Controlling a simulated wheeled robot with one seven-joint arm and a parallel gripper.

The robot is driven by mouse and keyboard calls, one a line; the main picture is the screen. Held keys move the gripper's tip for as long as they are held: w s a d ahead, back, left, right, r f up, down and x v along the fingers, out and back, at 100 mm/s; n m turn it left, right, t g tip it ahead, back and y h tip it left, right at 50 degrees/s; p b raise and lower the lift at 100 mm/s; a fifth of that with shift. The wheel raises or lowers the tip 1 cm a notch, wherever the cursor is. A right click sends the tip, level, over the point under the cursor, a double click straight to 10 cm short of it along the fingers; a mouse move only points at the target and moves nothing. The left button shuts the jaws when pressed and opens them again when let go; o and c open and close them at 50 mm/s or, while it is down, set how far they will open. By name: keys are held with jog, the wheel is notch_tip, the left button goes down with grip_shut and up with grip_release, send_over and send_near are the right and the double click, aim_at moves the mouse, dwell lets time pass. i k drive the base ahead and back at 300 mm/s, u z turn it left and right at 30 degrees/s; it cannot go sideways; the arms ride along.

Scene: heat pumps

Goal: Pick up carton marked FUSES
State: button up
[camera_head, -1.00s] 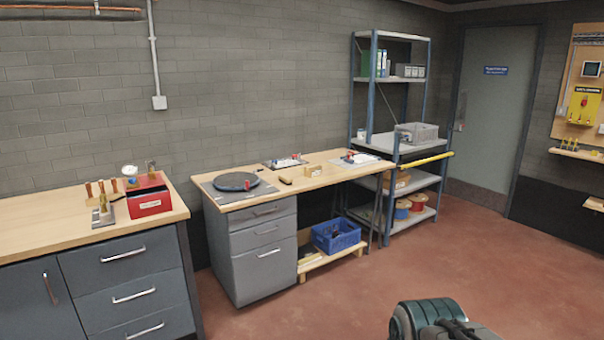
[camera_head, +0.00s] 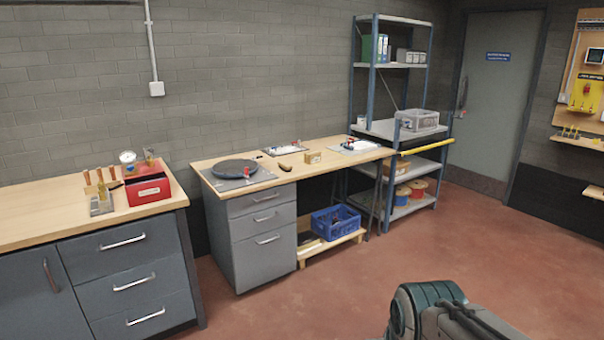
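No lettering reading FUSES can be made out in this view. A small tan carton (camera_head: 312,157) stands on the wooden workbench (camera_head: 345,166), to the right of the dark round turntable; its marking is too small to read. Several small grey boxes (camera_head: 408,56) stand on the upper shelf of the rack, also unreadable. A part of my own arm shows at the bottom right, over the floor. My gripper is not in view.
A dark round turntable (camera_head: 235,168) and a blue crate (camera_head: 336,222) under the bench are near the carton. A yellow bar (camera_head: 427,147) juts from the rack. The red floor in front is clear.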

aim_at(315, 156)
jog(key=z, duration=0.25)
jog(key=i, duration=3.8)
jog(key=u, duration=0.45)
jog(key=i, duration=1.15)
jog(key=u, duration=0.3)
